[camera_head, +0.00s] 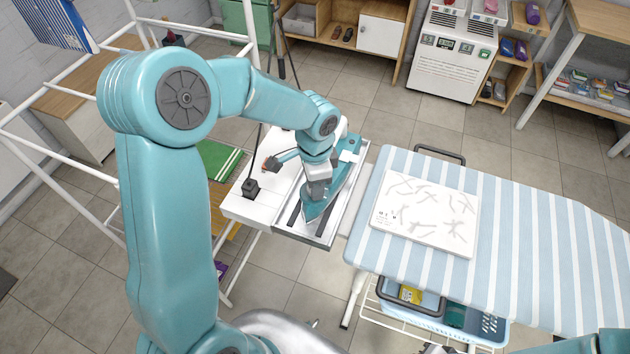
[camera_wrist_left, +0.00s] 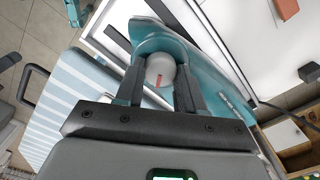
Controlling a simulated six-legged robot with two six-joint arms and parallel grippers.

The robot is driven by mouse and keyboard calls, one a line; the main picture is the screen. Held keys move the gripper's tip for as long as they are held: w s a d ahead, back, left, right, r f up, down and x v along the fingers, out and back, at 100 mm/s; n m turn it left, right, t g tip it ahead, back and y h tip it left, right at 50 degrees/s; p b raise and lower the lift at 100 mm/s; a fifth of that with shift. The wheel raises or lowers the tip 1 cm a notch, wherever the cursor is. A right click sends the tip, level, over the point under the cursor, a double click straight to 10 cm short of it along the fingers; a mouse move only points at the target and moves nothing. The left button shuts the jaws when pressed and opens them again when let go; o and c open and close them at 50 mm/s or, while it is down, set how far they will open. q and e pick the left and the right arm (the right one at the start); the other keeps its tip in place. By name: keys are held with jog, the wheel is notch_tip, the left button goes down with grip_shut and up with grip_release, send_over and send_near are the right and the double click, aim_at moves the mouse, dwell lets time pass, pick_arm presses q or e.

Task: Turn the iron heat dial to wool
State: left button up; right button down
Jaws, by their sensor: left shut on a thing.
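The teal iron (camera_head: 347,183) rests on a metal tray (camera_head: 329,232) on the white stand left of the ironing board. My left gripper (camera_head: 318,190) reaches down onto the iron from above. In the left wrist view, my left gripper (camera_wrist_left: 159,92) is shut with its two dark fingers on either side of the round pale heat dial (camera_wrist_left: 160,70), which carries a red mark. The dial's labels are not legible in that view, and the dial is hidden in the head view.
The striped ironing board (camera_head: 545,245) stands to the right, with a white card (camera_head: 425,212) of grey marks on it. A blue basket (camera_head: 430,302) sits underneath. A white drying rack (camera_head: 60,175) stands at left. A small black block (camera_head: 250,189) sits on the stand.

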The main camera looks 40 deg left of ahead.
dwell(0.3)
pick_arm(q)
jog(key=o, duration=1)
jog(key=shift+o, duration=0.2)
notch_tip(320, 180, up, 16)
jog(key=shift+r, duration=0.25)
jog(key=shift+s+f, duration=0.1)
